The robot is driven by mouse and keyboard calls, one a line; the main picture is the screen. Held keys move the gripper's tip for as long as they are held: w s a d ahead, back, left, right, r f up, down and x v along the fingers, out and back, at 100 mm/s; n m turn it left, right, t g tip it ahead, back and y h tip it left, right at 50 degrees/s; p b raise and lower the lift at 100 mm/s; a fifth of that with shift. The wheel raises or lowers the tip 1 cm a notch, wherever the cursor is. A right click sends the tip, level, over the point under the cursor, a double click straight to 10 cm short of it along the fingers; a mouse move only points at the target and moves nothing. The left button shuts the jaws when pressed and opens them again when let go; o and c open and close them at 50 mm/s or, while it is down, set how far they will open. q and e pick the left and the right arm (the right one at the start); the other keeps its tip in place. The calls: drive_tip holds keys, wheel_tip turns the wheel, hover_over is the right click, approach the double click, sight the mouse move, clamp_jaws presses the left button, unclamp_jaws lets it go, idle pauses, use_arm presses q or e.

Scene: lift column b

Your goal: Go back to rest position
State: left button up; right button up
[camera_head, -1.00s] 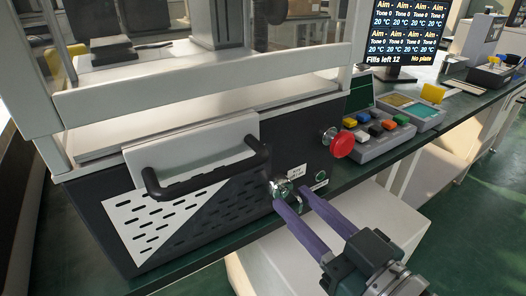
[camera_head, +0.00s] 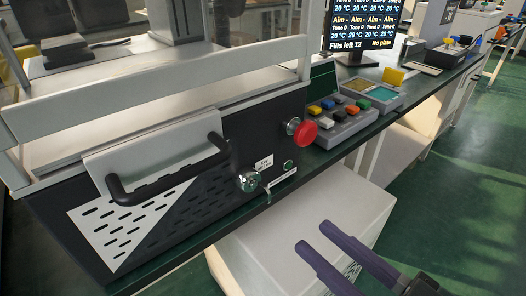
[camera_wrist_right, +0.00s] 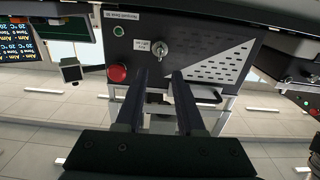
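My right gripper (camera_head: 313,237) has two purple fingers. They are apart with nothing between them, in front of and below the dark machine front (camera_head: 215,205). In the right wrist view the right gripper (camera_wrist_right: 160,76) also shows an open, empty gap, pointing at the panel. A round metal key switch (camera_head: 249,181) sits on the panel, clear of the fingers; it also shows in the right wrist view (camera_wrist_right: 159,48). My left gripper is in neither view.
A black handle (camera_head: 170,185) and a red button (camera_head: 305,133) stick out from the machine. A box with coloured buttons (camera_head: 340,120) and a screen (camera_head: 362,22) stand on the bench to the right. A white cabinet (camera_head: 330,215) is below; green floor is open at right.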

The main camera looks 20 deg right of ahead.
wheel_tip(320, 180, up, 8)
drive_tip(key=w+m+g+h+p, duration=0.1)
drive_tip(key=g+h+p, duration=0.2)
drive_tip(key=g+p, duration=0.55)
drive_tip(key=s+d+r+m+g+h+p, duration=0.1)
drive_tip(key=s+d+r+g+h+p, duration=0.1)
drive_tip(key=s+r+p, duration=0.45)
drive_tip(key=s+d+r+g+h+p, duration=0.1)
drive_tip(key=s+r+g+p, duration=0.2)
drive_tip(key=s+r+p, duration=0.4)
wheel_tip(320, 180, up, 37)
drive_tip(key=w+p, duration=0.2)
drive_tip(key=p, duration=3.4)
drive_tip(key=shift+d+r, duration=0.15)
drive_tip(key=shift+d, duration=0.05)
